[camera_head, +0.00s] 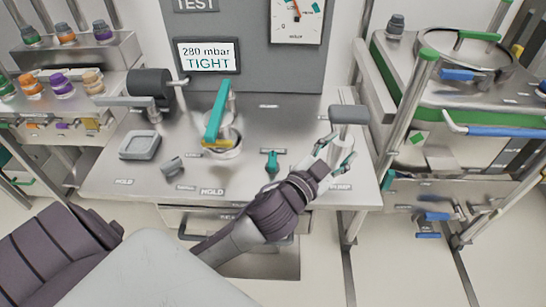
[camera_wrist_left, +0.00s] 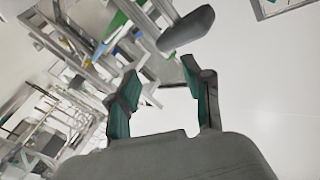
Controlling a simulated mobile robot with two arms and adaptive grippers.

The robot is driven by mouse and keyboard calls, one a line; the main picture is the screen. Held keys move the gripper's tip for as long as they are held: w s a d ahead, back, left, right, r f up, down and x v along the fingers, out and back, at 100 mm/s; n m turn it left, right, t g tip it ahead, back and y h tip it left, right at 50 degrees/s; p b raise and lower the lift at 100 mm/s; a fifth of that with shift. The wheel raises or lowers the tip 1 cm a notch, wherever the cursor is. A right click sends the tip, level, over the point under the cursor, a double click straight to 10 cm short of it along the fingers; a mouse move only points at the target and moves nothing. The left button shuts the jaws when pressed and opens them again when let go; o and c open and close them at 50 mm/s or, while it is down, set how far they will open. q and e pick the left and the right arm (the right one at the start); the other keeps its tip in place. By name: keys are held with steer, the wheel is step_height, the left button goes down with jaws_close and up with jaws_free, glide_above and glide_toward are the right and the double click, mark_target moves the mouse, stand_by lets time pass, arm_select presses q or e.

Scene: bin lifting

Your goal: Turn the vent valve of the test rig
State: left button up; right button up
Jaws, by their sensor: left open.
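The test rig's steel bench top (camera_head: 110,180) fills the middle of the head view. A small teal valve handle (camera_head: 271,165) stands on it, right of centre; its label is too small to read, so I cannot confirm it is the vent valve. My left gripper (camera_head: 337,150) is to the right of this handle, apart from it, over the right end of the bench. Its teal-padded fingers are apart and empty, as the left wrist view also shows (camera_wrist_left: 165,100). A grey padded lever (camera_head: 349,114) is just beyond the fingers; it also shows in the wrist view (camera_wrist_left: 187,30). My right gripper is not seen.
A large teal lever (camera_head: 217,115) stands over a round fixture left of the valve. The display (camera_head: 208,56) reads 280 mbar TIGHT. A grey square dish (camera_head: 141,145) sits at left. A steel cart (camera_head: 420,98) stands close on the right. The bench front is mostly clear.

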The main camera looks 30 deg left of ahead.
arm_select(q)
steer(key=w+d+r+m+t+h, duration=0.1)
steer(key=d+r+m+h, duration=0.5)
steer(key=r+m+h, duration=0.25)
steer(key=s+d+r+m+g+h, duration=0.1)
steer(key=d+r+m+g+h, duration=0.1)
steer(key=d+m+g+h, duration=0.3)
steer(key=m+g+y, duration=1)
steer(key=g+y, duration=0.4)
steer(key=y, duration=0.2)
glide_above(272, 159)
step_height(272, 159, down, 10)
step_height(272, 159, down, 14)
steer(key=shift+r+p, duration=0.2)
steer(key=shift+p, duration=1.05)
